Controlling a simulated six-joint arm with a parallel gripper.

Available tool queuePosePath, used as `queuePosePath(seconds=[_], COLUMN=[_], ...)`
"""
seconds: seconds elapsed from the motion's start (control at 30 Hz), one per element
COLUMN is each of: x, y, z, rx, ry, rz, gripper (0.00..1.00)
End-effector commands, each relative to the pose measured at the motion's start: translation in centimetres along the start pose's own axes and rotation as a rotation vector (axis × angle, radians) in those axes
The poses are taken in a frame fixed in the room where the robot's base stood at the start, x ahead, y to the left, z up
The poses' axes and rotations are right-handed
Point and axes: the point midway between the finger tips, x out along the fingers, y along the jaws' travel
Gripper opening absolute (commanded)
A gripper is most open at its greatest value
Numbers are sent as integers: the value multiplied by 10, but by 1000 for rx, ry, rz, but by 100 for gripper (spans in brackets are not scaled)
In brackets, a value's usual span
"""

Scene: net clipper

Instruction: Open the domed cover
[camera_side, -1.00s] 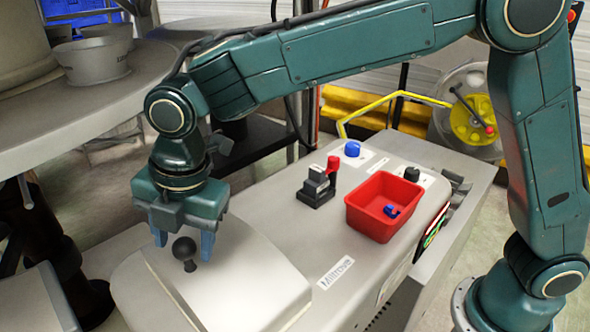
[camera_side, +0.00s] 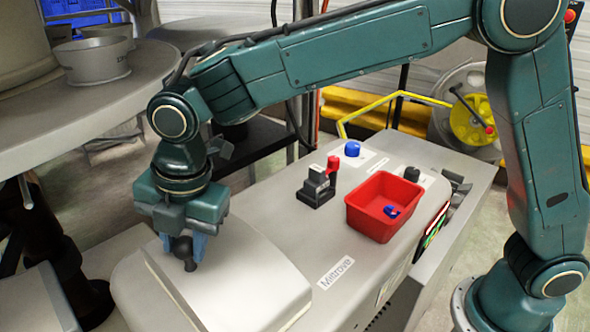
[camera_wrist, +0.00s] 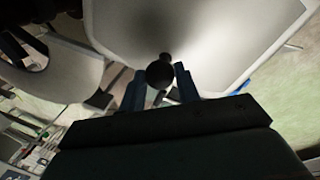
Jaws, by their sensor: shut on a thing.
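The domed cover (camera_side: 225,285) is a pale cream lid at the left end of the machine, lying down flat on it. A dark round knob (camera_side: 182,247) stands on its upper surface. My gripper (camera_side: 190,256) is shut on the knob from above, with its blue fingers on either side of it. In the wrist view the knob (camera_wrist: 159,74) shows as a dark ball between the fingers, and the cover (camera_wrist: 215,35) fills the area behind it. The finger contact itself is partly hidden in the side view.
On the machine top stand a red bin (camera_side: 383,206) with a small blue item inside, a black switch block with a red lever (camera_side: 320,184), and a blue button (camera_side: 352,149). A round grey table (camera_side: 60,105) with bowls is at the left. A yellow reel (camera_side: 472,118) stands behind.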

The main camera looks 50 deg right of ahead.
Motion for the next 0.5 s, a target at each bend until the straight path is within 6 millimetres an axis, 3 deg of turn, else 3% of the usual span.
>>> queuePosePath(seconds=[0.5], x=[-23], y=[-11], z=[23], rx=[31], ry=[135], rz=[94], gripper=[0])
